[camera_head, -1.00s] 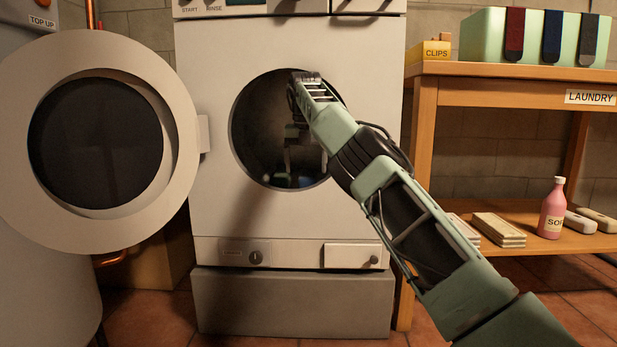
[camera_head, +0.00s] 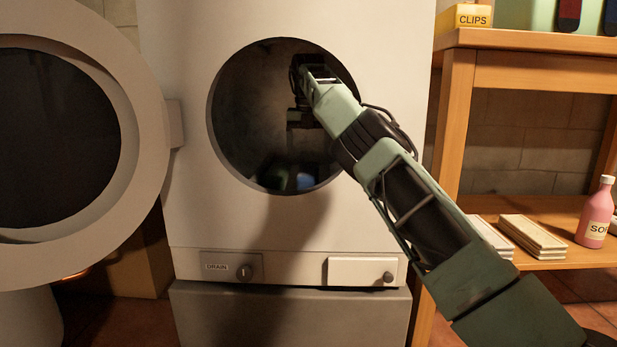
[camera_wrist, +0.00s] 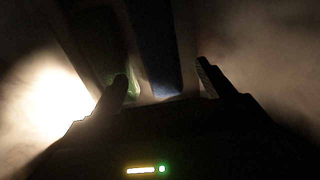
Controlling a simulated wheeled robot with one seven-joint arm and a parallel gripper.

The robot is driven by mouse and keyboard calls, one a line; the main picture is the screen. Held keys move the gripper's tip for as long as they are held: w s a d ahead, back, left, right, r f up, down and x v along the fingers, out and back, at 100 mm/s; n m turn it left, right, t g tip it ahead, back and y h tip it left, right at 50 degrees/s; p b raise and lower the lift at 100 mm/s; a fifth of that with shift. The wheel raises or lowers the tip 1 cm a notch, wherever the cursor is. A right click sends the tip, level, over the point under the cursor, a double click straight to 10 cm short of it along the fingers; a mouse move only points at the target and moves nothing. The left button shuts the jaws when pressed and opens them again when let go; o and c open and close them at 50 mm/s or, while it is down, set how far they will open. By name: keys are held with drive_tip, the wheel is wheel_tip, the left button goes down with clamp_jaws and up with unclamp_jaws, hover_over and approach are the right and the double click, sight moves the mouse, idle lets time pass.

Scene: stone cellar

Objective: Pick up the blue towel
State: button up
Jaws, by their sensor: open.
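A small blue patch (camera_head: 305,181), likely the blue towel, shows low inside the open drum of the white washing machine (camera_head: 200,215). In the wrist view a dark blue strip (camera_wrist: 155,45) runs between the fingers, ahead of them; its distance is hard to tell. My gripper (camera_wrist: 162,75) is open with nothing clasped. In the head view my arm reaches through the round door opening and the gripper is inside the drum, above the blue patch; its fingertips are dark and hard to make out.
The round door (camera_head: 140,150) stands open at the left. The opening's rim surrounds my arm. A wooden shelf (camera_head: 455,110) at the right holds a pink bottle (camera_head: 597,215) and pale bars (camera_head: 532,236).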

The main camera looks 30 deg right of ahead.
sight(308, 168)
drive_tip(key=f+b, duration=0.1)
drive_tip(key=f, duration=0.1)
drive_tip(key=f+b, duration=0.1)
drive_tip(key=f, duration=0.1)
drive_tip(key=w+f+b, duration=0.1)
drive_tip(key=f+b, duration=0.1)
drive_tip(key=f, duration=0.1)
drive_tip(key=shift+d, duration=0.4)
drive_tip(key=c, duration=1.1)
